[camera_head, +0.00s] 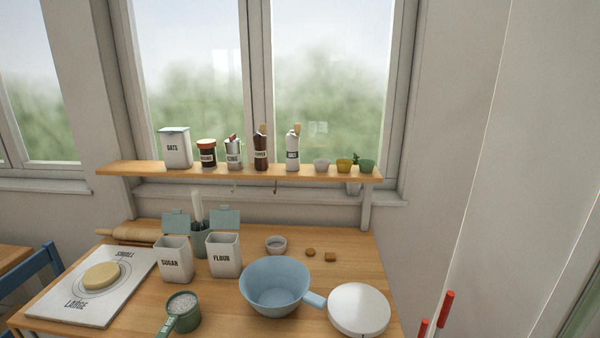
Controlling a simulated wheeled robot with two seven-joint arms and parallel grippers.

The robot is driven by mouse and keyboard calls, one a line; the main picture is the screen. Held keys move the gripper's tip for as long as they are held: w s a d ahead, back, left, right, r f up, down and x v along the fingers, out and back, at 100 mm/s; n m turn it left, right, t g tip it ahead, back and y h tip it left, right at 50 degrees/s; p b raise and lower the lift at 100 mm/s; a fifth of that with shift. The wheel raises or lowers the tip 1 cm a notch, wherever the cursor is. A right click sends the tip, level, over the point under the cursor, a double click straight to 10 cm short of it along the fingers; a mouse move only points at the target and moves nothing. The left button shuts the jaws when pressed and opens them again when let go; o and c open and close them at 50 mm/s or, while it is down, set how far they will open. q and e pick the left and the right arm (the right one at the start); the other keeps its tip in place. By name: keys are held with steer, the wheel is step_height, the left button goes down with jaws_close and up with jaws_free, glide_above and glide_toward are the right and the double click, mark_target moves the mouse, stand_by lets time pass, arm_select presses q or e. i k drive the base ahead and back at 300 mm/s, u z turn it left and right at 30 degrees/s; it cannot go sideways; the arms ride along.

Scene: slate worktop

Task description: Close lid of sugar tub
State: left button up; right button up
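The sugar tub (175,262) is a white square tub labelled SUGAR, standing upright on the wooden worktop at centre left. Its pale blue-green lid (177,224) stands raised at the tub's back edge, so the tub is open. I cannot tell what is inside. Neither of my grippers shows in the head view.
A similar flour tub (224,257), also with its lid raised, stands close on the right. A dark green utensil pot (201,243) is behind and between them. A green measuring cup (184,312) is in front. A blue pan (275,287) and a dough board (85,295) flank the tubs.

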mark_target(178, 222)
steer(key=u, duration=2.6)
steer(key=i, duration=0.8)
steer(key=z, duration=1.65)
steer(key=k, duration=0.55)
steer(key=u, duration=1.1)
steer(key=i, duration=0.75)
steer(key=z, duration=0.1)
